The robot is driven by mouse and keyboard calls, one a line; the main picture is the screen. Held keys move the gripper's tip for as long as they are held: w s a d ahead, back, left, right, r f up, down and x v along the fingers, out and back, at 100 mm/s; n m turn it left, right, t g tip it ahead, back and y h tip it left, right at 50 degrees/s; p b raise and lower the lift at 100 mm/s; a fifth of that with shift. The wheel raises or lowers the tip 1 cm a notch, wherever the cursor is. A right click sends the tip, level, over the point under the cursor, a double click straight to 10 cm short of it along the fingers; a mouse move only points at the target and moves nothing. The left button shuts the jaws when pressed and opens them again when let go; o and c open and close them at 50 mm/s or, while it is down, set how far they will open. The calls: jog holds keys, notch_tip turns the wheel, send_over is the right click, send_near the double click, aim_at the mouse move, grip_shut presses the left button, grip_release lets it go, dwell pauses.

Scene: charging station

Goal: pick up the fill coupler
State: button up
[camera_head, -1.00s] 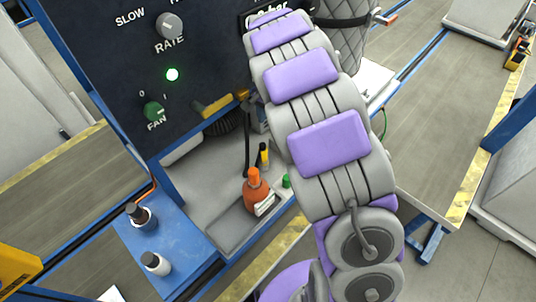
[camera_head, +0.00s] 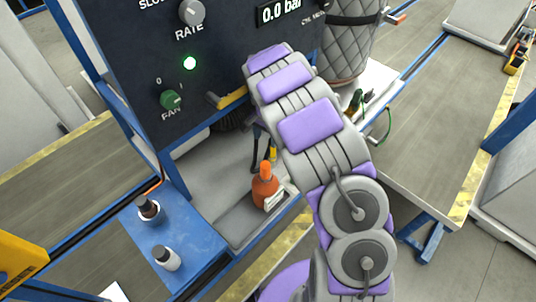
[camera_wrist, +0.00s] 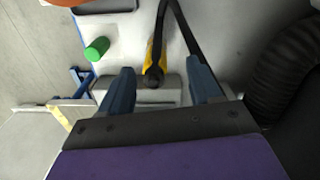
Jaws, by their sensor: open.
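The fill coupler, a yellow piece with a black end and a black hose or strap, shows in the wrist view (camera_wrist: 155,62). In the head view only a bit of its yellow body (camera_head: 273,155) shows beside my arm. My gripper (camera_wrist: 161,72) is open in the wrist view, with one dark blue finger on each side of the coupler. Gaps show between the coupler and both fingers, wider on the right. I cannot tell how far the coupler is below the fingertips. In the head view my arm hides most of the gripper.
A green capped item (camera_wrist: 97,48) stands left of the fingers. An orange bottle (camera_head: 265,188) stands in a grey tray (camera_head: 238,226). A ribbed black hose (camera_wrist: 282,72) is close on the right. The control panel (camera_head: 226,60) rises behind the shelf.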

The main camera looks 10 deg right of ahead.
aim_at(270, 145)
jog(key=d+f, duration=0.2)
jog(key=d+f+b, duration=0.1)
jog(key=d+f, duration=0.1)
jog(key=shift+w+f, duration=0.1)
jog(key=shift+w, duration=0.2)
jog(key=shift+a+f, duration=0.2)
jog(key=shift+f, duration=0.3)
jog(key=shift+a+f, duration=0.2)
jog(key=shift+f, duration=0.3)
jog(key=shift+a, duration=1.2)
jog(key=shift+c, duration=0.7)
jog(key=shift+d, duration=1.25)
jog(key=c, duration=0.5)
jog(key=shift+f, duration=0.1)
jog(key=shift+c, duration=1.3)
jog(key=shift+a, duration=0.8)
grip_shut()
